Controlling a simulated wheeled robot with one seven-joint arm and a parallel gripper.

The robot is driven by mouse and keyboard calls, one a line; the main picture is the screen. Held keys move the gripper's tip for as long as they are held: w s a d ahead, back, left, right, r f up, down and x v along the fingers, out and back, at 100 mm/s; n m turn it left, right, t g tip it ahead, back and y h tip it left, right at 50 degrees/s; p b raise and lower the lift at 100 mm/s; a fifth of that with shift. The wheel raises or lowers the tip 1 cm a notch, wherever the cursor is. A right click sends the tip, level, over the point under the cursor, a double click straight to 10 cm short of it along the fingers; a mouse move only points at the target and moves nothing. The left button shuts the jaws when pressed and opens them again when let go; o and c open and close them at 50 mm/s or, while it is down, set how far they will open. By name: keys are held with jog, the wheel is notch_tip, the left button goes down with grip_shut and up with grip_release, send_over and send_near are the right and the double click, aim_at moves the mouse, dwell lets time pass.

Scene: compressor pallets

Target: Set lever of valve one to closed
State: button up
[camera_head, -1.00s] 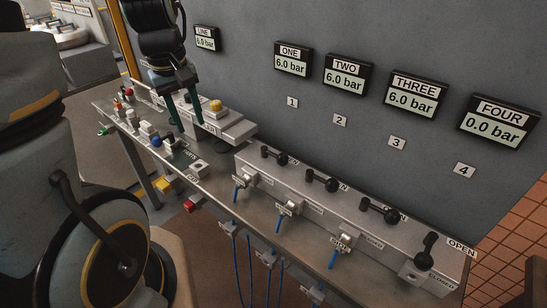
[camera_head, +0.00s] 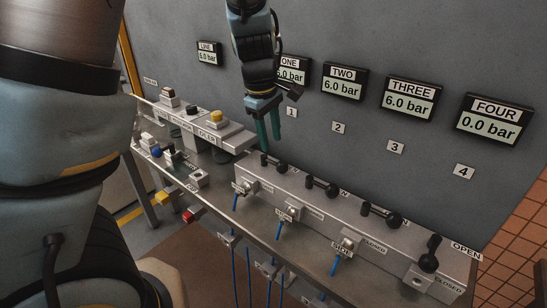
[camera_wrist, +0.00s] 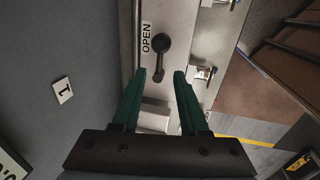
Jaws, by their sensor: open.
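The black lever of valve one (camera_head: 272,161) lies at the left end of the silver valve block (camera_head: 325,212), below the plate marked 1. It also shows in the wrist view as a black lever (camera_wrist: 162,58) beside the OPEN label (camera_wrist: 146,38), its knob towards that label. My gripper (camera_head: 267,130) hangs just above and slightly left of this lever. In the wrist view my green fingers (camera_wrist: 162,78) are spread apart and empty, with the lever just beyond their tips. The gauge ONE (camera_head: 290,72) reads 6.0 bar and is partly hidden by my arm.
Two similar levers (camera_head: 322,186) (camera_head: 381,213) lie along the block to the right. The fourth lever (camera_head: 431,254) stands at a different angle, and gauge FOUR (camera_head: 493,119) reads 0.0 bar. A raised box with a yellow button (camera_head: 216,116) stands to the left. The grey wall is close behind.

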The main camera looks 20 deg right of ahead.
aim_at(274, 163)
jog(key=f, duration=0.4)
jog(key=d+f, duration=0.1)
jog(key=f, duration=0.1)
jog(key=shift+w+f, duration=0.25)
jog(key=shift+w, duration=0.05)
grip_shut()
dwell(1.1)
